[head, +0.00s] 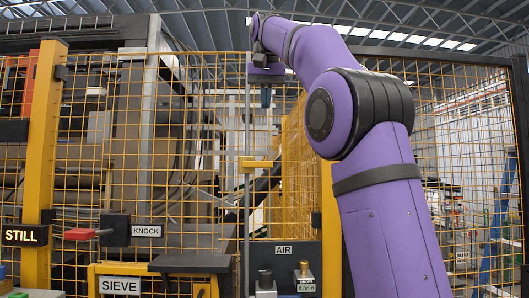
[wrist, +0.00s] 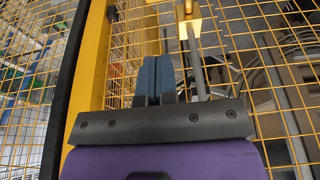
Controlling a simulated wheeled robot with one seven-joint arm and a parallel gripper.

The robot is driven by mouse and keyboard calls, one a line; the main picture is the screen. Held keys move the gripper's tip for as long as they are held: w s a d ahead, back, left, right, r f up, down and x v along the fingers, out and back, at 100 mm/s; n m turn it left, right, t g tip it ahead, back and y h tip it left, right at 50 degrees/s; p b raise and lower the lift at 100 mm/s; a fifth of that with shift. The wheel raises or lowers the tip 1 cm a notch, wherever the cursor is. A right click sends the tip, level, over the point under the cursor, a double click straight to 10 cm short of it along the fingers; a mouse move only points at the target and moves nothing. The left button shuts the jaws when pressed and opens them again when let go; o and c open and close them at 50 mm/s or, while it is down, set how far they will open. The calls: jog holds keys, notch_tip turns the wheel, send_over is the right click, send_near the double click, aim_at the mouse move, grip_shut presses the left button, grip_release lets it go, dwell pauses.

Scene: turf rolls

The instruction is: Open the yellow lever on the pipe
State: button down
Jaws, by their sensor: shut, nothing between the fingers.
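The yellow lever (head: 257,163) sits on a thin grey upright pipe (head: 247,205) in front of the mesh fence, and its bar lies level, reaching to the right. My gripper (head: 266,104) points down above the lever, apart from it. In the wrist view my gripper (wrist: 154,58) shows two blue-grey fingers pressed together with nothing between them. The yellow lever (wrist: 188,27) appears there beyond and to the right of the fingertips, with the grey pipe (wrist: 198,72) beside the fingers. The lever's upper end is cut off by the wrist view's top edge.
Yellow wire mesh (head: 180,150) stands behind the pipe, with a yellow post (head: 331,225) to the right. Below are an AIR panel (head: 284,262) with knobs, a red-handled KNOCK lever (head: 80,234) and a SIEVE sign (head: 120,286). A lit STILL display (head: 24,235) is at left.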

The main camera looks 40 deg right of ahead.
aim_at(270, 166)
jog(key=x, duration=0.9)
jog(key=s+x, duration=0.1)
jog(key=x, duration=0.3)
jog(key=shift+w+a+f, duration=0.1)
jog(key=shift+a+f, duration=0.15)
jog(key=shift+f, duration=0.15)
jog(key=shift+d+f+y, duration=0.15)
jog(key=shift+f+y, duration=0.1)
jog(key=shift+y, duration=0.25)
jog(key=f+t+y, duration=0.2)
jog(key=t+y, duration=0.1)
jog(key=f+m+t+y, duration=0.1)
jog(key=y, duration=0.1)
jog(key=shift+s+d+f, duration=0.25)
jog(key=shift+s+d, duration=0.1)
jog(key=shift+s, duration=0.05)
jog(key=f+t+y, duration=0.1)
jog(key=a+f+t+y, duration=0.1)
jog(key=y, duration=0.1)
jog(key=w+f+m+t+y, duration=0.1)
jog(key=t, duration=0.1)
jog(key=shift+a+f, duration=0.15)
jog(key=shift+f, duration=0.15)
jog(key=shift+r, duration=0.15)
jog(key=shift+r, duration=0.7)
